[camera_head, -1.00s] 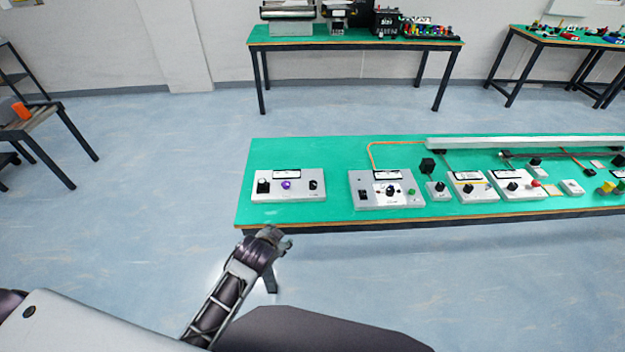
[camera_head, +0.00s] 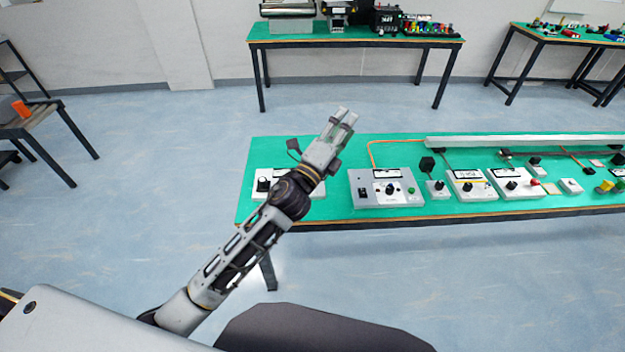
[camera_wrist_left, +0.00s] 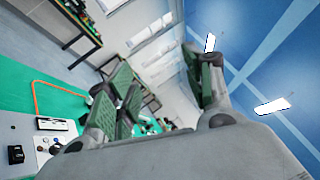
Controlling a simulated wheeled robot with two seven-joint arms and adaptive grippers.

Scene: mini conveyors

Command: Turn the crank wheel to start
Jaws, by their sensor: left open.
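My left gripper (camera_head: 346,115) is raised above the left end of the green table (camera_head: 375,149), open and empty, its fingers pointing up and away. The wrist view also shows its spread green-padded fingers (camera_wrist_left: 160,80) with nothing between them. A grey control box (camera_head: 371,202) stands to the right of it, with a black round knob (camera_head: 390,189) on a white plate and a green button. I cannot tell which control is the crank wheel. My right gripper is out of view.
Several small control boxes, one of them a white box with a black knob (camera_head: 467,190), line the table to the right. A long pale conveyor bar (camera_head: 520,142) runs along the back. An orange cable (camera_head: 371,155) loops behind the grey box.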

